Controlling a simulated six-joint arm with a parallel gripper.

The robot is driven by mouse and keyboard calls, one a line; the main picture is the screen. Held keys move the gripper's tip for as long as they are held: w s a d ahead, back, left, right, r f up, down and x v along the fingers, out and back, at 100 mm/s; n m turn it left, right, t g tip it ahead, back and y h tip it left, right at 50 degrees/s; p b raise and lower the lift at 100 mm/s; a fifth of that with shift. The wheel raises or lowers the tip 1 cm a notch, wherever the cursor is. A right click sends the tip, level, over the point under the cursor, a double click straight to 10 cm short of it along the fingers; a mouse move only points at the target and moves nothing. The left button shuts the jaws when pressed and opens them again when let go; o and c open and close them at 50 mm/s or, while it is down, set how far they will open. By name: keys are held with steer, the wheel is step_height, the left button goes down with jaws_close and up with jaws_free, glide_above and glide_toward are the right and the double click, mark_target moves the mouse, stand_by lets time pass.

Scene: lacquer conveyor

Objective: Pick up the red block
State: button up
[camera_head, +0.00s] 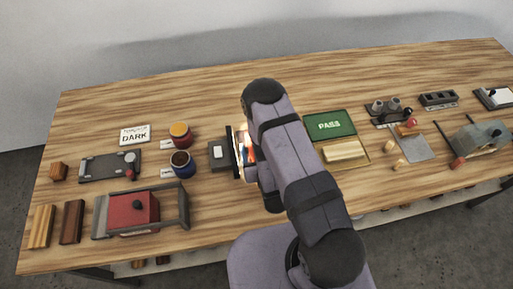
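A red block-shaped body (126,212) with a dark knob on top sits in a grey frame (178,196) at the front left of the table. I cannot tell whether it is a loose block. A bright orange-red patch (248,146) shows beside a dark upright plate near the middle, partly behind my arm; its shape is unclear. My arm rises from the front and bends down over the middle of the table. My gripper's fingers are hidden behind the arm links, so its opening and any contact cannot be seen.
On the wooden table (220,92), a red-and-yellow pot (180,134), a blue pot (182,164) and a DARK card (135,134) stand left. Wooden blocks (72,222) lie front left. A green PASS tray (330,124) and several fixtures are right. The back strip is clear.

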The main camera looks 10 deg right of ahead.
steer(key=c, duration=1.2)
steer(key=shift+r, duration=0.15)
steer(key=shift+w+r+b, duration=0.1)
steer(key=shift+r+b, duration=0.3)
steer(key=shift+r, duration=1.65)
step_height(320, 180, up, 4)
steer(key=shift+r+p, duration=0.25)
steer(key=shift+p, duration=0.15)
steer(key=shift+r+p, duration=0.5)
steer(key=shift+r, duration=0.1)
